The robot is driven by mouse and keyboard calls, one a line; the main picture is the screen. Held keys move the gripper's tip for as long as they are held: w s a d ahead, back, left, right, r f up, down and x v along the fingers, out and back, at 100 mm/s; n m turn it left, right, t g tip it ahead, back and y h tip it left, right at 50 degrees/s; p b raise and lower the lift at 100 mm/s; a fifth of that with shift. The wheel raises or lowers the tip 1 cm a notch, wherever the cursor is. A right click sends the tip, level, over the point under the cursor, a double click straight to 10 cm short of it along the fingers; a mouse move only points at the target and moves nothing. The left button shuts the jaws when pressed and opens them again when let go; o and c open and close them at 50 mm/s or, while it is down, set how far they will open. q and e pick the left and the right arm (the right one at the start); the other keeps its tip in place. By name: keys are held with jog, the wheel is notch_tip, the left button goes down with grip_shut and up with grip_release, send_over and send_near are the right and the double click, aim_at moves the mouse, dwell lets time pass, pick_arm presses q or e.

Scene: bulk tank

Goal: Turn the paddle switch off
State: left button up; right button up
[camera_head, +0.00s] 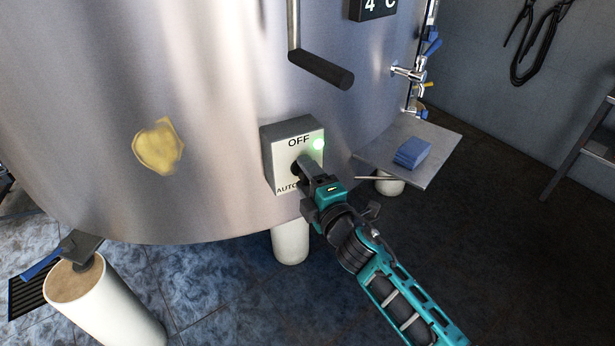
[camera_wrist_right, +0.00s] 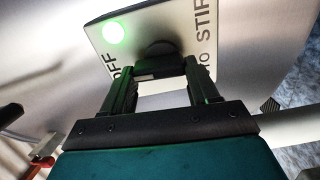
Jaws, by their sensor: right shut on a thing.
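The switch box (camera_head: 282,147) is a grey box on the curved steel tank (camera_head: 220,110), with "OFF" at the top of its plate and "AUTO" at the lower left. A green light glows at its upper right, and it also shows in the right wrist view (camera_wrist_right: 115,32). My right gripper (camera_head: 306,172) is at the box, its fingers shut on the dark paddle switch (camera_wrist_right: 160,52) in the middle of the plate. The gripper covers much of the paddle and the lower right lettering in the head view, so its exact angle is hard to tell. My left gripper is not in view.
A dark handle (camera_head: 321,70) on a steel rod hangs above the box. A metal shelf (camera_head: 440,160) with a blue block (camera_head: 412,152) juts out to the right. Taps (camera_head: 410,73) stick out above it. White legs (camera_head: 290,243) stand below the tank.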

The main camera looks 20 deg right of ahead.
jog(key=shift+n, duration=0.3)
dwell(0.4)
jog(key=o, duration=1.1)
jog(key=shift+c, duration=0.2)
jog(key=s+d, duration=0.2)
jog(key=s, duration=1)
jog(key=shift+s+b, duration=0.35)
jog(key=shift+d, duration=0.1)
jog(key=s+f+m+g+h+p, duration=0.1)
jog(key=s+f+m+g+p, duration=0.1)
jog(key=s+f+m+g, duration=0.5)
jog(key=s+f+m, duration=0.3)
jog(key=f+m, duration=0.4)
jog(key=m, duration=0.3)
jog(key=shift+s+d+f, duration=0.2)
jog(key=shift+s+f, duration=0.15)
jog(key=shift+f, duration=0.05)
